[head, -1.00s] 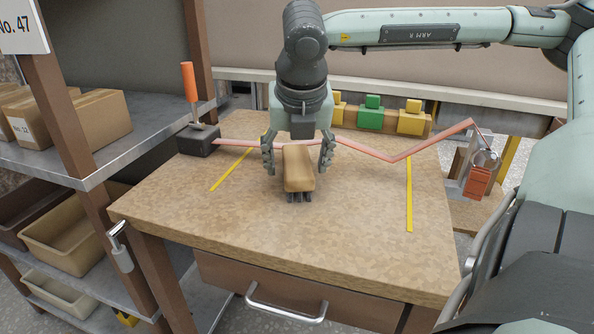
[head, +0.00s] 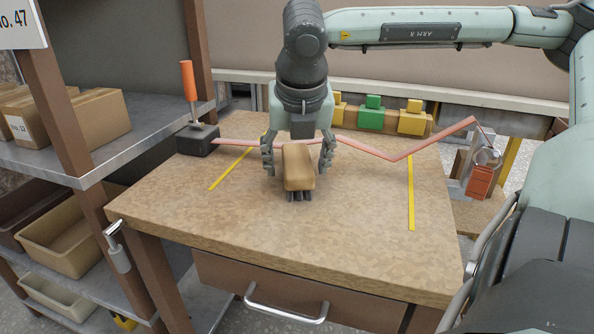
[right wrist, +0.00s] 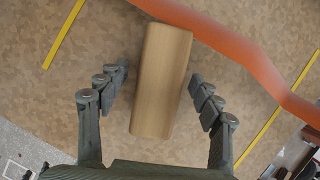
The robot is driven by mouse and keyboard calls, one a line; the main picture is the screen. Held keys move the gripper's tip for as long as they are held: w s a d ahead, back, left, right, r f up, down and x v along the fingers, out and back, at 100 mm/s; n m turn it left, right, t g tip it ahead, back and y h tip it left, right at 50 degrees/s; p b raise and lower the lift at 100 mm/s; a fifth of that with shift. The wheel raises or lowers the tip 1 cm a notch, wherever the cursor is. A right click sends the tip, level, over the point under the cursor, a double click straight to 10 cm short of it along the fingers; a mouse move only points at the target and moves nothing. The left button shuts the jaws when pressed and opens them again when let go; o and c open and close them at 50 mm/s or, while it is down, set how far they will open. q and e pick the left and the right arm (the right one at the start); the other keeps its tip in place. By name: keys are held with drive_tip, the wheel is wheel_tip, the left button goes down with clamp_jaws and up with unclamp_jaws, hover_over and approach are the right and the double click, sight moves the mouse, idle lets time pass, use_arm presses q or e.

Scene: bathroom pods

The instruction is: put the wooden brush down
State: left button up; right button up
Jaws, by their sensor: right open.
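The wooden brush (head: 298,167) stands on the wooden worktable (head: 240,225), its dark bristles down against the top. In the right wrist view the brush's pale wooden back (right wrist: 161,80) lies between my fingers. My right gripper (head: 299,165) is open around the brush, one finger on each side. The right wrist view shows a gap on both sides between my fingers (right wrist: 160,92) and the wood. My left gripper is not in view.
A reddish bent strip (head: 395,158) runs across the table behind the brush, from a dark block with an orange handle (head: 189,82) to a metal fixture at right. Green and yellow blocks (head: 371,114) line the back. Shelves with boxes stand left. The front tabletop is clear.

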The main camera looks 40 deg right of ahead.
drive_tip(key=c, duration=1.4)
drive_tip(key=shift+r, duration=0.1)
